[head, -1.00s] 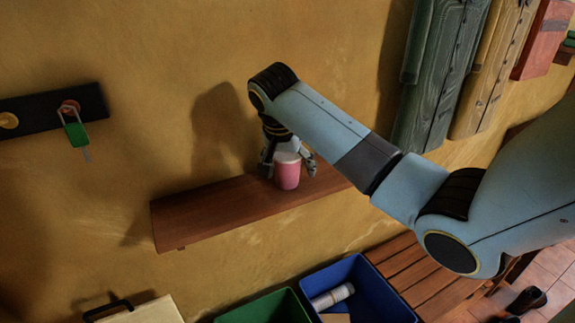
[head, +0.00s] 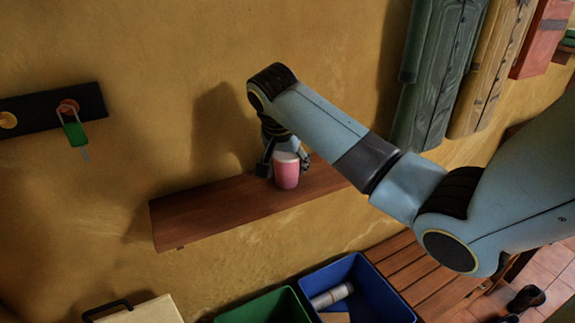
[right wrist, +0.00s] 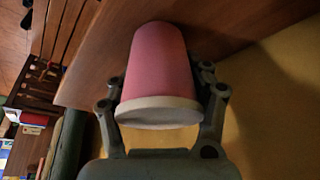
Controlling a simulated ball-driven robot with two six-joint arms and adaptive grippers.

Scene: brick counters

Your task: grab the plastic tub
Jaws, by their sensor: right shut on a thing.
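The plastic tub (head: 287,173) is pink with a whitish lid and stands upright on a brown wooden wall shelf (head: 205,212). My right gripper (head: 284,165) reaches down from above, with its fingers on both sides of the tub. It is shut on the tub. In the right wrist view the tub (right wrist: 157,70) lies between the two fingers (right wrist: 160,100), its lid towards the palm. Its base appears to rest on the shelf (right wrist: 230,25). My left gripper is not in view.
A green bin (head: 265,306) and a blue bin (head: 385,300) holding a whitish cylinder (head: 332,297) stand below the shelf. A wooden bench (head: 410,268) is beside them. A black rack (head: 40,115) with a green padlock (head: 76,134) hangs at left. The shelf's left part is clear.

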